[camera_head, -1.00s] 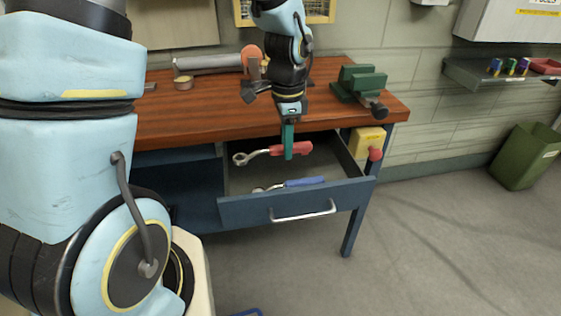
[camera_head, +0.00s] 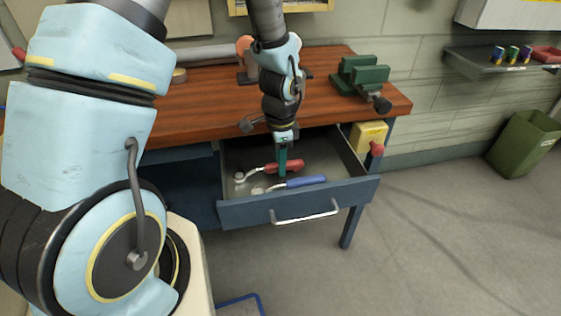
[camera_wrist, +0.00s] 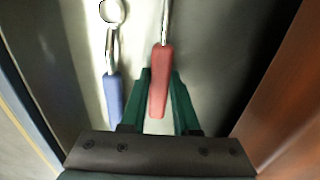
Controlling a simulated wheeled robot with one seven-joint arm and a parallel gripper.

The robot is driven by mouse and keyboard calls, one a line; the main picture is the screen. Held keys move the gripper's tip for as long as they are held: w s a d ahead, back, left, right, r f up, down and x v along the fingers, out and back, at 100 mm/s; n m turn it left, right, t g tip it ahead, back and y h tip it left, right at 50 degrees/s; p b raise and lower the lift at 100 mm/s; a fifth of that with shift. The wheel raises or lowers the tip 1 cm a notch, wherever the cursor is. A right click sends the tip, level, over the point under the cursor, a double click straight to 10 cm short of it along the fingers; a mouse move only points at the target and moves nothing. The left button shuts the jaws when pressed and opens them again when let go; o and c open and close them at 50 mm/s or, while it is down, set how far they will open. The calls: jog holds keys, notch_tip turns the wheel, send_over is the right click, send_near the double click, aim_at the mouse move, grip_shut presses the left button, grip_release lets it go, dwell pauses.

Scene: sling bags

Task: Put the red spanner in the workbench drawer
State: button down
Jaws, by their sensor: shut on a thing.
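The red spanner (camera_head: 291,167) has a red handle and a metal head. In the head view it is inside the open workbench drawer (camera_head: 292,207), low over its floor; I cannot tell whether it touches the floor. My gripper (camera_head: 282,173) points down into the drawer with its green fingers shut on the red handle. In the wrist view, the red spanner (camera_wrist: 160,85) lies between the two green fingertips of my gripper (camera_wrist: 160,75). The drawer floor (camera_wrist: 195,45) shows beyond it.
A blue-handled spanner (camera_head: 305,182) lies in the drawer, close in front of the red one. The wooden bench top (camera_head: 205,105) overhangs the drawer's back, with a green vise (camera_head: 362,75) on its right. A yellow box (camera_head: 368,136) is beside the drawer's right side.

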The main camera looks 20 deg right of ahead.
jog(key=shift+f, duration=0.2)
jog(key=shift+f, duration=0.15)
jog(key=c, duration=0.7)
grip_release()
jog(key=shift+o, duration=0.2)
notch_tip(320, 180, up, 12)
jog(key=r+b, duration=0.1)
jog(key=w+a+r+n+t, duration=0.1)
jog(key=a+r+n, duration=0.2)
jog(key=a+n, duration=1.5)
jog(key=a, duration=0.7)
jog(key=shift+a+t, duration=0.15)
jog(key=shift+t, duration=0.15)
jog(key=shift+w+r, duration=0.1)
